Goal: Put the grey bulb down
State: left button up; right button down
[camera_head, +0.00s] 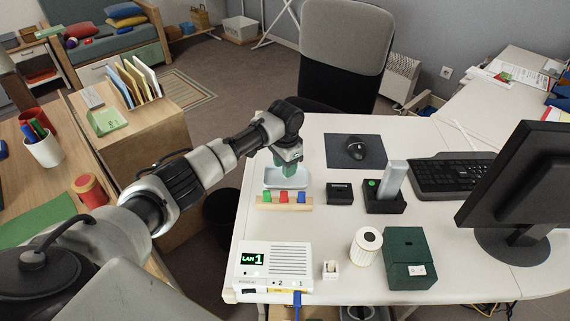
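My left gripper (289,169) points down over a small pale grey tray (272,184) on the white desk (322,122). Green shows at its finger end, just above or inside the tray. I cannot make out the grey bulb; the gripper and its wrist may hide it. The view is too small to tell whether the fingers are open or shut. My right gripper is not in view.
A wooden strip with green, red and blue blocks (284,197) lies just in front of the tray. Right of it stand a small black box (340,194) and a black holder with a grey upright piece (393,178). A LAN box (285,262) is nearer.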

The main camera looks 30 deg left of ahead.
pick_arm(q)
jog(key=shift+r, duration=0.2)
notch_tip(320, 180, up, 13)
jog(key=shift+p, duration=0.3)
dwell(0.5)
